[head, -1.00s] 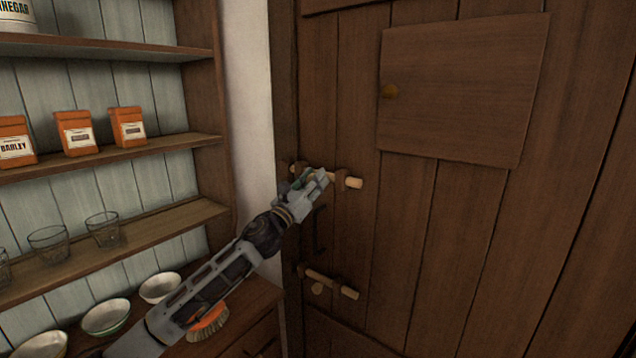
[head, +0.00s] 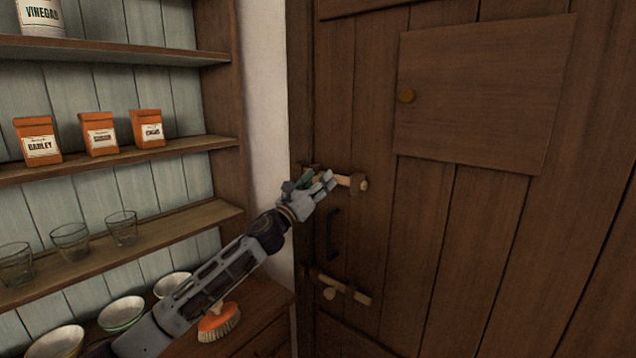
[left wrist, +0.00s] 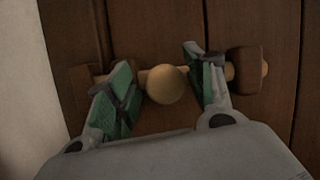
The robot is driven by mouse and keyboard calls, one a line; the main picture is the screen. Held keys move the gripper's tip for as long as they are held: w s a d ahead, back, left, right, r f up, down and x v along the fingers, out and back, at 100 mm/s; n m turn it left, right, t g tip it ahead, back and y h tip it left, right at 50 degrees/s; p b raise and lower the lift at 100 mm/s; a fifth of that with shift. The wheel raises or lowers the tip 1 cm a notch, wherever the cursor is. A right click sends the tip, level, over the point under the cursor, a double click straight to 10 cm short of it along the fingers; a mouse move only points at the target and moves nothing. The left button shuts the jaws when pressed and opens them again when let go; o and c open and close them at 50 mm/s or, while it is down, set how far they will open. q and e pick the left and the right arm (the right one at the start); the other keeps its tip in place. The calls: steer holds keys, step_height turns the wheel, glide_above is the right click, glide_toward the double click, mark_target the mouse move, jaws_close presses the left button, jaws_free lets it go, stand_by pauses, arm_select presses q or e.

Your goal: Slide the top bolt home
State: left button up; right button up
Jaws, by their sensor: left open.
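The top bolt (head: 346,181) is a pale wooden rod lying across the left edge of a dark plank door (head: 410,220). Its right end sticks out of a brown bracket; much of its left part is hidden behind my gripper in the head view. My left gripper (head: 326,181) is at the bolt. In the left wrist view the open left gripper (left wrist: 165,85) has one green-padded finger on each side of the bolt's round knob (left wrist: 166,84), with gaps beside the knob. My right gripper is not in view.
A lower bolt (head: 344,290) and a dark handle (head: 333,232) sit below on the door. A small hatch (head: 480,95) is higher up. Left, shelves (head: 120,153) hold packets and glasses. Bowls (head: 121,314) and a brush (head: 218,321) lie below.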

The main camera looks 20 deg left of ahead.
arm_select(q)
steer(key=v, duration=1.2)
stand_by(1.2)
steer(key=shift+f, duration=0.1)
stand_by(0.5)
